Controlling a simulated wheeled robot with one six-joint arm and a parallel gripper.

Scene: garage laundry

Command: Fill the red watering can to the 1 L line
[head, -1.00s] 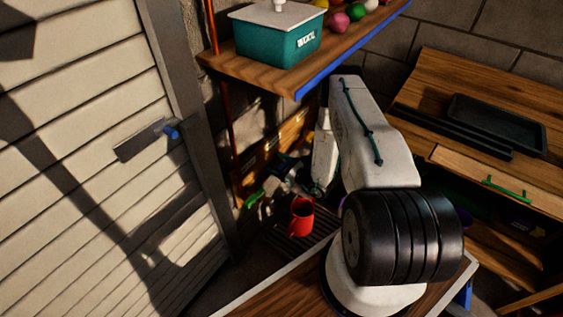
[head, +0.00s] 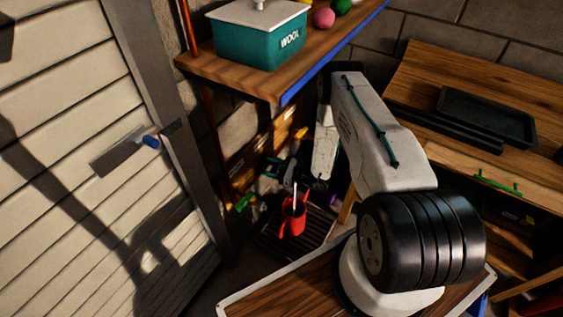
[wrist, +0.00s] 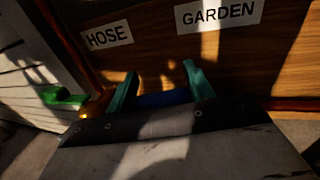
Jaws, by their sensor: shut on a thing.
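The red watering can (head: 293,218) stands upright on a dark slatted grate (head: 318,228) in the head view. A thin pale streak, like a stream of water, runs down into its top. Its inside, water level and 1 L line cannot be made out. In the wrist view my gripper (wrist: 160,78) has its two teal fingers on either side of a blue handle (wrist: 163,98), shut on it, in front of a wooden board. The board bears the labels HOSE (wrist: 109,36) and GARDEN (wrist: 218,13). A green handle (wrist: 63,97) is to the left, apart from the fingers.
A wooden shelf (head: 240,73) with a teal WOOL box (head: 255,42) overhangs the grate area. A slatted door (head: 75,150) is on the left. A wooden bench (head: 440,65) with a black tray (head: 485,115) is at right.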

